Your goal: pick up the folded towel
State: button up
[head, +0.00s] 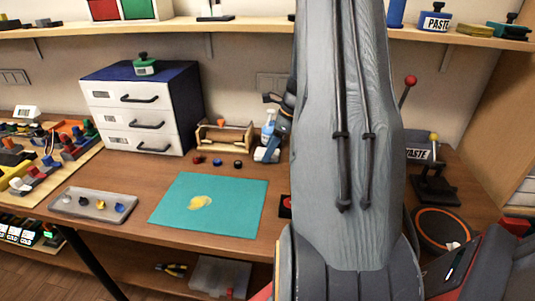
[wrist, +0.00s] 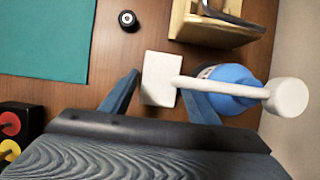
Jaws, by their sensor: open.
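A small white square pad (wrist: 158,88) lies on the table between my gripper's fingers in the wrist view. It is the only thing that looks like the folded towel, but I cannot make out folds. My gripper (wrist: 160,88) is open, one blue finger on each side of the pad, and I cannot tell whether they touch it. In the head view the pad (head: 262,155) shows low in front of a blue bottle, while my arm hides much of the gripper.
The blue bottle (wrist: 232,82) with a white spout stands close at the right finger, its spout reaching over the pad. A wooden box (wrist: 205,25) is behind. A black round piece (wrist: 128,20) and teal mat (wrist: 45,40) lie left. White drawers (head: 143,115) stand further left.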

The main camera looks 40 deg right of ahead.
aim_at(263, 153)
jog(key=shift+a+f, duration=0.1)
jog(key=shift+f, duration=0.1)
jog(key=c, duration=0.8)
jog(key=shift+w+r, duration=0.1)
jog(key=shift+r, duration=0.05)
jog(key=shift+r, duration=0.25)
jog(key=r, duration=0.1)
jog(key=r+b, duration=0.1)
jog(key=shift+s+a+r, duration=0.2)
jog(key=shift+a+r, duration=0.05)
jog(key=shift+r, duration=0.15)
jog(key=s+a+b, duration=0.1)
jog(key=s+a, duration=0.2)
jog(key=a, duration=0.1)
jog(key=s+a+b, duration=0.1)
jog(key=s+a, duration=0.3)
jog(key=s+a+b, duration=0.2)
jog(key=s+a, duration=0.2)
jog(key=a, duration=0.1)
jog(key=shift+s+a, duration=0.1)
jog(key=shift+s, duration=0.05)
